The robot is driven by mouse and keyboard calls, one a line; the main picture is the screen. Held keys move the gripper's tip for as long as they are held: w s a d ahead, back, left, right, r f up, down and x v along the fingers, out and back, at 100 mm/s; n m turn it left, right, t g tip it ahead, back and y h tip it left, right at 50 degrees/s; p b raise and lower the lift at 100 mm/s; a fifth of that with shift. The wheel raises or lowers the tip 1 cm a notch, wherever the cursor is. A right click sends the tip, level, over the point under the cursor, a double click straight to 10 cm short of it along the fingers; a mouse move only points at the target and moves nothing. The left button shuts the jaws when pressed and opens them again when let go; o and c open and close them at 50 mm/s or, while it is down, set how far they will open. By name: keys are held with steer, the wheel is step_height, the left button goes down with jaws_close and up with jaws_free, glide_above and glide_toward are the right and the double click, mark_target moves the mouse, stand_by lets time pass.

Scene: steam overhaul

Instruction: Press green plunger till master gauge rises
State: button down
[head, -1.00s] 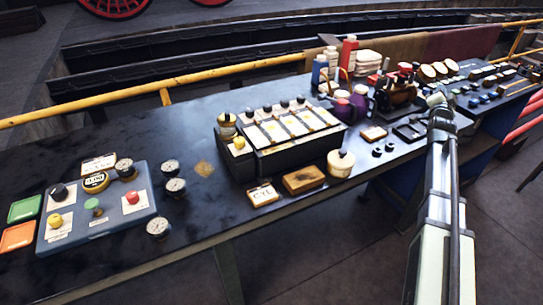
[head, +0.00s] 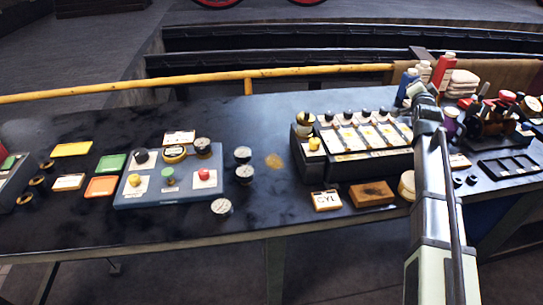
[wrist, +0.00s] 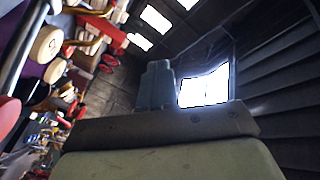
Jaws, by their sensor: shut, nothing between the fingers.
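The green plunger (head: 168,175) is a small green knob on a blue-grey panel (head: 140,199), left of centre on the bench in the head view. A yellow knob (head: 134,180) and a red knob (head: 203,175) flank it. My gripper (wrist: 157,85) is shut and empty in the wrist view, pointing away from the bench top. In the head view my arm's end is far right of the panel.
Green (head: 111,163) and orange (head: 102,187) trays lie left. A yellow rail (head: 190,87) runs behind the bench.

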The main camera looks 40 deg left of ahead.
steer(key=s+a+n+g+y, duration=0.25)
steer(key=s+a, duration=0.65)
steer(key=a, duration=0.5)
steer(key=s+a+f+n+g+y, duration=0.15)
steer(key=s+a+n, duration=0.25)
steer(key=s+a, duration=0.75)
steer(key=s+a+n+g+y, duration=0.1)
steer(key=s+a+n+g, duration=0.35)
steer(key=a, duration=1.25)
steer(key=n+h, duration=0.7)
steer(key=n, duration=1.8)
glide_above(166, 174)
step_height(166, 174, down, 2)
steer(key=f, duration=0.1)
steer(key=shift+r, duration=0.25)
steer(key=shift+f, duration=4.4)
